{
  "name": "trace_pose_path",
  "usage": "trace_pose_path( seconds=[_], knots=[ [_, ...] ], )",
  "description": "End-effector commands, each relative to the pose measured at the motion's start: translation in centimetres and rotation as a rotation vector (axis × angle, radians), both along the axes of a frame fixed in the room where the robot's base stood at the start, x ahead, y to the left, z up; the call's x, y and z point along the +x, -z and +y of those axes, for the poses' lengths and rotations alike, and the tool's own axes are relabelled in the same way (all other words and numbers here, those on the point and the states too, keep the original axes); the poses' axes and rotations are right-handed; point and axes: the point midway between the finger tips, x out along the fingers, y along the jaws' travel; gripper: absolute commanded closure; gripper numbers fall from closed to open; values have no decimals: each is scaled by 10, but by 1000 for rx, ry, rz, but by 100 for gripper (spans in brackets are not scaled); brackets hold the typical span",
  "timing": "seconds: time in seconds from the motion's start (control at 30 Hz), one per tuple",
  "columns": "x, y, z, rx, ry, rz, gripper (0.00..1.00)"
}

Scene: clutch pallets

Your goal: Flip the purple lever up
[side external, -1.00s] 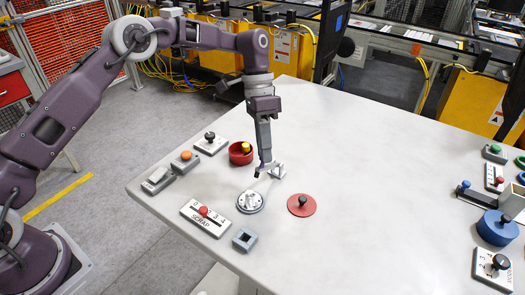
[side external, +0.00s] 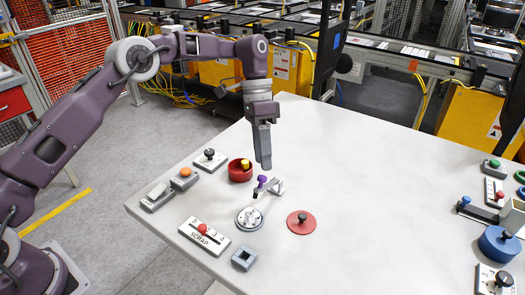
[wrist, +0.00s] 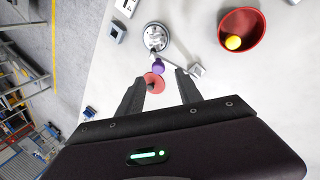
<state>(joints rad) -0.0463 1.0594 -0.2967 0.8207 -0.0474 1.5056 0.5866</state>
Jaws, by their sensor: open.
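The purple lever's knob (side external: 262,179) shows beside a pale grey bracket (side external: 278,185), with a small black piece just below it. I cannot tell the lever's exact tilt. In the wrist view, the purple knob (wrist: 157,66) appears just beyond and between the spread fingertips of my gripper (wrist: 162,76). The jaws are open and hold nothing.
The SCRAP slider (side external: 204,236) is at front left. More controls line the right edge. The table's middle right is clear.

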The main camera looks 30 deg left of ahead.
Motion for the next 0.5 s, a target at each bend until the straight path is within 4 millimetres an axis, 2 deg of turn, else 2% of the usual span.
trace_pose_path(
  seconds=[0.1, 0.2, 0.5],
  knots=[
    [7, -23, 6, 0, -1, -3, 58],
    [10, -34, 10, 0, 0, -1, 58],
    [11, -41, 12, 0, 1, 1, 58]
  ],
)
